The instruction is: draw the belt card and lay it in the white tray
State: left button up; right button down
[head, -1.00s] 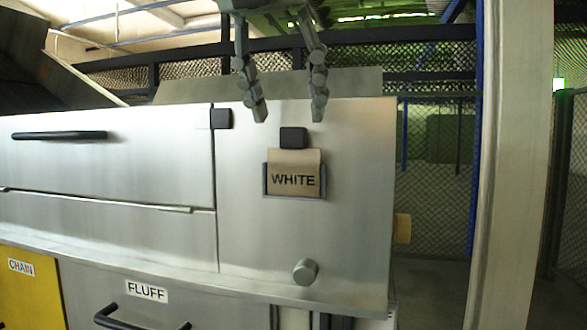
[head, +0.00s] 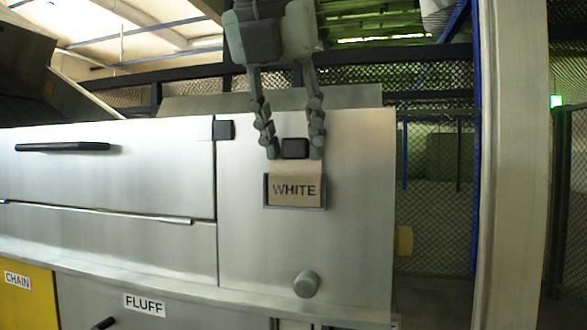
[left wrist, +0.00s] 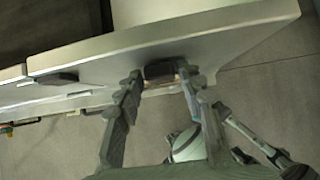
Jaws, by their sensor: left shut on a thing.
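The belt card (head: 293,189), tan and marked WHITE, stands in a shallow grey holder (head: 323,194) on the front of the steel cabinet. My left gripper (head: 294,153) comes down from above and is shut on the card, with one finger at each side of its upper end. The card's lower part is still in the holder. In the left wrist view the two fingers (left wrist: 160,82) straddle a dark block and the card is mostly hidden. Jointed grey parts at lower right there look like my right gripper (left wrist: 262,150); its jaws are unclear. No white tray shows.
A black block (head: 295,148) sits just above the card between the fingers. A round grey knob (head: 306,284) sticks out below. A drawer with a dark handle (head: 62,147) is at left; FLUFF (head: 144,305) and CHAIN (head: 17,281) labels are lower. A pale post (head: 515,170) stands right.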

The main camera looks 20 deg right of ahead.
pick_arm(q)
jog(key=shift+d+f, duration=0.1)
jog(key=shift+f, duration=0.25)
grip_shut()
jog(key=shift+r, duration=0.1)
jog(key=shift+w+r+p, duration=0.2)
jog(key=shift+r+p, duration=0.65)
jog(key=shift+r, duration=0.25)
jog(key=shift+r+p, duration=1.85)
jog(key=shift+r, duration=0.7)
jog(key=shift+r, duration=2)
